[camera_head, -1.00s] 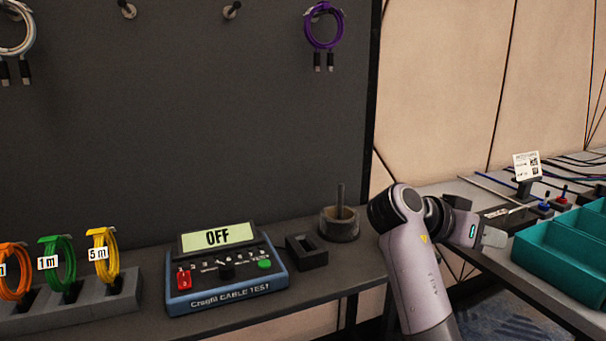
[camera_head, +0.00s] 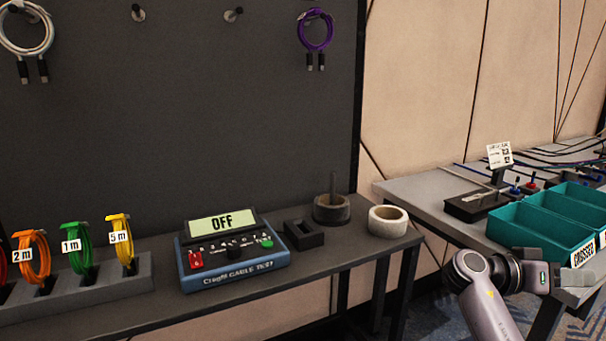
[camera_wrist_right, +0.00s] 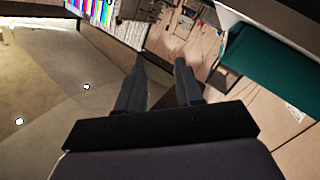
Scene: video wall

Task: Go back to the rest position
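My right gripper (camera_head: 580,268) is at the lower right of the head view, in front of the teal bins and low beside the right-hand table. In the right wrist view its two dark fingers (camera_wrist_right: 160,80) stand apart with nothing between them. Beyond the fingers that view shows floor and wall, tilted. My left gripper is in neither view.
A cable tester (camera_head: 232,262) reading OFF, a cable rack (camera_head: 130,277) and a tape roll (camera_head: 388,221) stand on the left table. Teal bins (camera_head: 535,236) stand on the right table (camera_head: 425,190). A purple cable (camera_head: 315,32) hangs on the dark wall panel.

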